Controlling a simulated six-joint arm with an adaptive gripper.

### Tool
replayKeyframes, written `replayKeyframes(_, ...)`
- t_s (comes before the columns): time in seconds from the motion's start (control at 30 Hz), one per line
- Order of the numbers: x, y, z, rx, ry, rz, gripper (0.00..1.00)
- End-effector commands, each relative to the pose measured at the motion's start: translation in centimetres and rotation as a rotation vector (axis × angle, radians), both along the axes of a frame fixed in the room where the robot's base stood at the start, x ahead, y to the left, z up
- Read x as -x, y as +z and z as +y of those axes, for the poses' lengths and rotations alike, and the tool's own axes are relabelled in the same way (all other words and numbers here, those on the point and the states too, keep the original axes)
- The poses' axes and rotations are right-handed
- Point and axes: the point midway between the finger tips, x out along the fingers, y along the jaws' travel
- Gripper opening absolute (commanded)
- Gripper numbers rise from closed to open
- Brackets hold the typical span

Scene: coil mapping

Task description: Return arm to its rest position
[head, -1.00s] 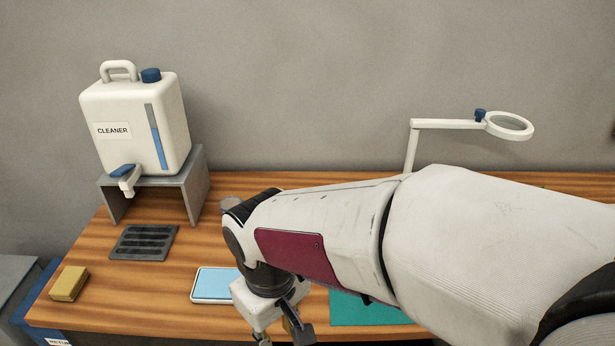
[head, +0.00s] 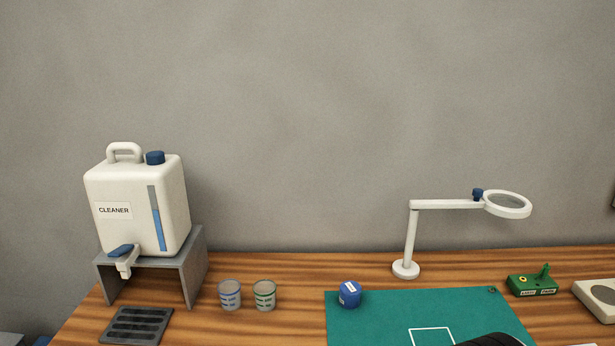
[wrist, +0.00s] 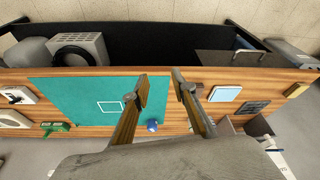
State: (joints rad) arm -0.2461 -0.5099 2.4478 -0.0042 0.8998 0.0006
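My gripper (wrist: 160,75) shows in the wrist view with its two fingers spread apart and nothing between them. It hangs above the wooden bench (wrist: 172,118), clear of the bench things. In the head view my gripper is not visible. Only a dark curved piece, apparently of my arm, shows at the bottom edge over the green mat (head: 375,315).
In the head view, the cleaner jug (head: 140,205) stands on a grey stand (head: 192,265) at left. A drain grid (head: 138,325) lies front left.

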Motion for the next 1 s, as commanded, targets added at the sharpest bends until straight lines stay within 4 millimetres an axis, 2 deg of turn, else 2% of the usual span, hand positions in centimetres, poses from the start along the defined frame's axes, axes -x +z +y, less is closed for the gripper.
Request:
replayKeyframes(0.23,1.5,1.4,-3.1,-0.021,-0.123,-0.094,0.26)
replayKeyframes(0.5,1.8,3.4,-5.6,-0.029,-0.228,-0.185,0.26)
replayKeyframes(1.0,1.8,3.4,-6.0,-0.026,-0.247,-0.186,0.26)
